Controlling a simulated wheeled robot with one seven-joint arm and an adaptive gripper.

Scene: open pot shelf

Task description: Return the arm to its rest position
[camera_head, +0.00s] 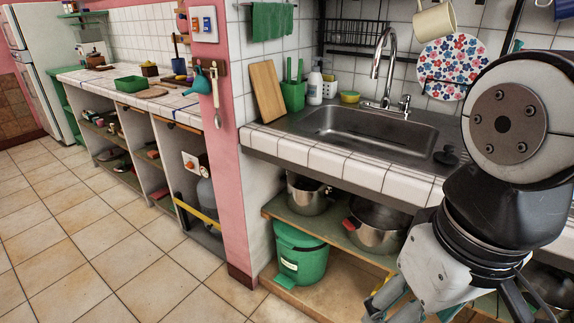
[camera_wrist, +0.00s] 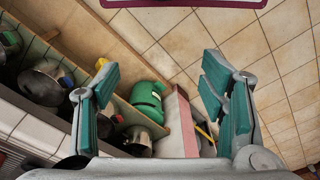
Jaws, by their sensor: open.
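My gripper (camera_wrist: 158,75) is open and empty; its two teal-padded fingers stand wide apart in the wrist view. In the head view my gripper (camera_head: 383,303) shows only in part at the bottom edge, below my bent arm at the right. It is in front of the open pot shelf (camera_head: 328,226) under the sink. Between and beyond the fingers in the wrist view are the green bin (camera_wrist: 147,97), pots and floor tiles. No contact with any of them shows.
A small pot (camera_head: 307,196) and a larger pot (camera_head: 375,230) stand on the shelf, with the green bin (camera_head: 301,255) below. The sink counter (camera_head: 345,168) edge runs close to my arm. A pink wall end (camera_head: 226,160) is left of it. Open tiled floor (camera_head: 90,245) lies left.

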